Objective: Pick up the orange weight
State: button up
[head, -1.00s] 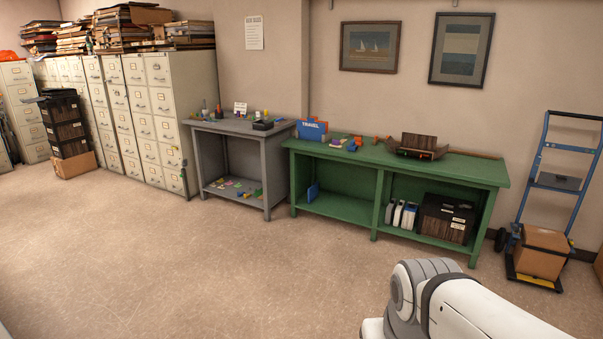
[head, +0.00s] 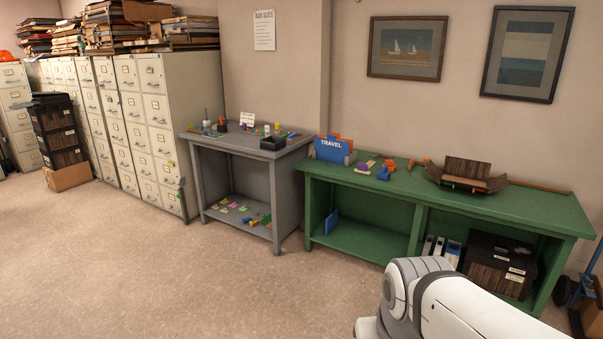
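Several small orange items sit on the green bench (head: 370,241). One orange item (head: 389,164) lies above a blue piece, and another orange item (head: 424,161) lies further right near the wooden box. A small orange item (head: 222,121) also stands on the grey table (head: 240,139). They are too small to tell which is the orange weight. My arm shows at the lower right, in front of the green bench, but my gripper is outside the view.
A blue TRAVEL file holder (head: 332,149) and an open dark wooden box (head: 467,174) stand on the green bench. Filing cabinets (head: 155,135) line the left. A hand truck (head: 583,290) is at the right edge. The floor (head: 180,270) ahead is clear.

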aim_at(391, 167)
jog(key=z, duration=0.05)
jog(key=i, duration=1.8)
jog(key=z, duration=0.3)
jog(key=i, duration=1.7)
jog(key=z, duration=0.3)
jog(key=i, duration=1.05)
jog(key=z, duration=0.15)
